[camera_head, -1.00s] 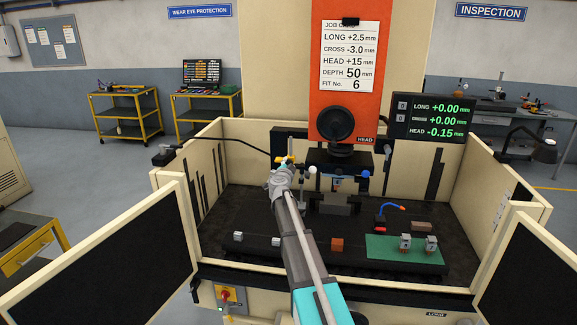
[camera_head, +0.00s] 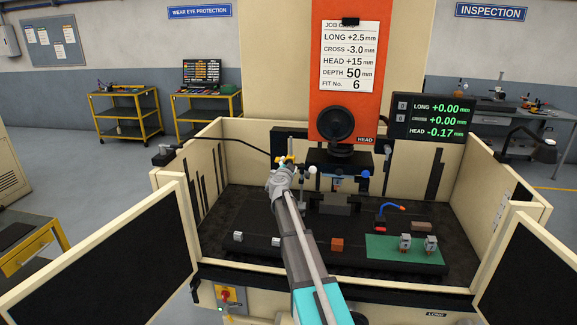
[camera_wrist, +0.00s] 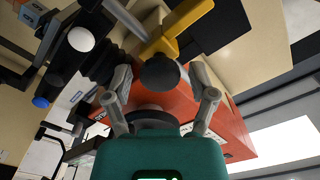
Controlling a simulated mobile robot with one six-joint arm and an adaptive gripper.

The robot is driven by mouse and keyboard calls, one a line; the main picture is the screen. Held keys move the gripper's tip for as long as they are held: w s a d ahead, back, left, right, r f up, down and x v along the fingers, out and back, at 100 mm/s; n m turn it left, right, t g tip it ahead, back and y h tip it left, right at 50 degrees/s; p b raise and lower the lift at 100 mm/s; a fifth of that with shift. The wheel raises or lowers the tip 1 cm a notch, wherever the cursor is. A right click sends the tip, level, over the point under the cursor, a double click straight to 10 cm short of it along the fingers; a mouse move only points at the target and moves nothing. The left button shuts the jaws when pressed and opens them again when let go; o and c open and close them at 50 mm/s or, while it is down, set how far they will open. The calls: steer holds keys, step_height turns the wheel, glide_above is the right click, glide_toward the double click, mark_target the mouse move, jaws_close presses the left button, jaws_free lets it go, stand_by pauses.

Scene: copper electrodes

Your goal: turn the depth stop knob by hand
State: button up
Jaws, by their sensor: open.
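A dark round knob (camera_wrist: 160,72) sits at the end of a yellow bar in the wrist view; I take it as the depth stop knob. My gripper (camera_wrist: 160,80) is open, with one finger on each side of the knob. I cannot tell whether either finger touches it. In the head view, my gripper (camera_head: 282,165) is up at the yellow part (camera_head: 288,159), left of the machine head. There my own gripper and arm hide the knob.
The red machine head (camera_head: 340,100) with a black handwheel (camera_head: 336,124) stands just right of my gripper. A white ball (camera_head: 312,170) and a blue ball (camera_head: 366,174) are close by. Below are electrodes and a green mat (camera_head: 378,252). Cream walls enclose the tank.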

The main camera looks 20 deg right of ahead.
steer(key=shift+v, duration=1)
steer(key=m, duration=3.6)
stand_by(0.6)
